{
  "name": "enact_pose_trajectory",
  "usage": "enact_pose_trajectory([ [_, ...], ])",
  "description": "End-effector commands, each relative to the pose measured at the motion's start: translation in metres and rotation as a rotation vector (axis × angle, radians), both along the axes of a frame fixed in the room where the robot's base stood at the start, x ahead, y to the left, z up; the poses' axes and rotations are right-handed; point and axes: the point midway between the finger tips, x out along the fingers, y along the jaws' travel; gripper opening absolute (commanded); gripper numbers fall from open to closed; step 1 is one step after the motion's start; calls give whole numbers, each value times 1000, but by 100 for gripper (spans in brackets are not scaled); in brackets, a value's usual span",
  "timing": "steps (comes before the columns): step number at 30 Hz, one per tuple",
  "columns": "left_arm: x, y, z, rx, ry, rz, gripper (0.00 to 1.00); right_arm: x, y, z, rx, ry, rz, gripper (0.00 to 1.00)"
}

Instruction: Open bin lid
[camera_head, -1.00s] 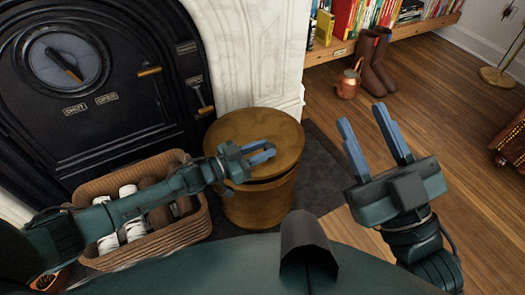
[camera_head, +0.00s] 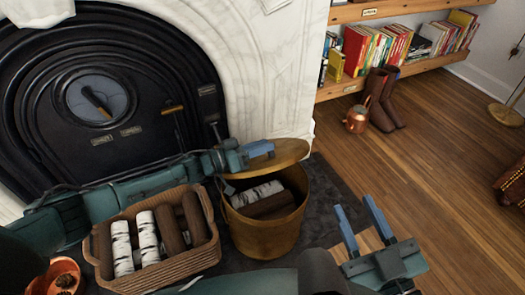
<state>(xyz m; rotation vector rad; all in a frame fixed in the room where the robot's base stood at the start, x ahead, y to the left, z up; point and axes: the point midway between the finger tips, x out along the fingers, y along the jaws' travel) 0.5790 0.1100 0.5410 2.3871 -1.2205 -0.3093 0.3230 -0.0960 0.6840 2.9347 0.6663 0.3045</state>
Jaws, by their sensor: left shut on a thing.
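The round golden-brown bin (camera_head: 262,235) stands on a dark mat in front of the fireplace. Its lid (camera_head: 290,152) is raised and tilted at the back of the rim, so the opening shows. Inside the bin lie a white birch log (camera_head: 257,194) and a brown log (camera_head: 268,205). My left gripper (camera_head: 262,149) is at the left side of the lid and is shut on it; the exact contact is hard to see. My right gripper (camera_head: 355,206) is open and empty, to the right of the bin.
A wicker basket (camera_head: 160,278) with several logs stands left of the bin, below my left arm. The black fireplace door (camera_head: 150,155) and marble surround (camera_head: 265,75) are behind. A copper can (camera_head: 357,121) and brown boots (camera_head: 380,100) stand at the back right.

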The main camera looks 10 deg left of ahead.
Motion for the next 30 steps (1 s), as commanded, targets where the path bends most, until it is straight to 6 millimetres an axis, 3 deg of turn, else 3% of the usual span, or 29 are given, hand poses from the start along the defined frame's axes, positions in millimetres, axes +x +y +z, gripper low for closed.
enact_pose_trajectory([
  [9, 3, 3, 2, 5, -7, 8, 0, 0, 0, 0, -2, -1, -1, 36],
  [10, 3, 3, 2, 5, -7, 8, 29, 0, 0, 0, -2, -1, -1, 36],
  [17, 2, 2, 1, 4, -3, 6, 48, 0, 0, 0, -2, -1, -1, 36],
  [26, 0, 3, 0, 4, -1, 4, 49, 0, 0, 0, -2, -1, 0, 36],
  [30, -9, 16, 2, 4, 1, 5, 49, 0, 0, 5, -12, -5, -2, 36],
])
